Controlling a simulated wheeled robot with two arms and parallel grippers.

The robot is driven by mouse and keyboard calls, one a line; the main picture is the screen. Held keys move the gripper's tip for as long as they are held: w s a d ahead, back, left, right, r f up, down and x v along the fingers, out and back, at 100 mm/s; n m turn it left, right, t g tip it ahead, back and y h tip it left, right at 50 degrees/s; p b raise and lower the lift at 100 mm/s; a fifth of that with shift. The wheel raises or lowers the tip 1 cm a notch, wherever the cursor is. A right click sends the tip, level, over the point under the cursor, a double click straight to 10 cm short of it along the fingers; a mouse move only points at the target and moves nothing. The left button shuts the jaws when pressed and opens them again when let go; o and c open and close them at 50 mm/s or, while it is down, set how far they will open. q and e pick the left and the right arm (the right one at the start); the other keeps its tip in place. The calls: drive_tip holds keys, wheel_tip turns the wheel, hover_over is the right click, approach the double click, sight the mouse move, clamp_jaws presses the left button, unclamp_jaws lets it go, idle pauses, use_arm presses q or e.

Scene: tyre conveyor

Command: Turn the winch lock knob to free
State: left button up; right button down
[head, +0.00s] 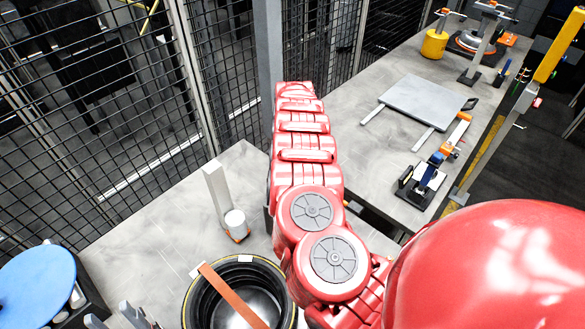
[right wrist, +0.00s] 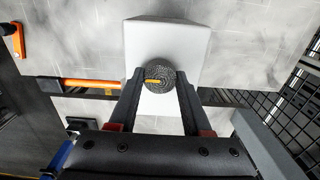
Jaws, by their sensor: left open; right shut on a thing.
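The round, dark, ridged knob (right wrist: 159,72) shows in the right wrist view, on the face of a pale grey box (right wrist: 190,50). A short orange-yellow mark lies nearly level across the knob, just below its middle. My right gripper (right wrist: 159,82) has its two dark fingers on either side of the knob, shut on it. In the head view my red right arm reaches away up the middle and hides its gripper and the knob. My left gripper (head: 118,317) is at the bottom left edge of the head view, partly cut off, with its grey fingers apart and empty.
A black tyre (head: 190,300) with a brown bar (head: 232,296) across it lies at the bottom. A white cylinder (head: 236,222) and pale post (head: 216,187) stand behind it. A blue disc (head: 38,284) is at left. A grey plate (head: 415,103) lies on the far bench. Mesh fencing lines the back.

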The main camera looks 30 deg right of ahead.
drive_tip(key=shift+c, duration=1.7)
unclamp_jaws()
wheel_tip(320, 180, up, 18)
drive_tip(key=p, duration=1)
drive_tip(key=shift+f, duration=0.25)
drive_tip(key=shift+f, duration=0.1)
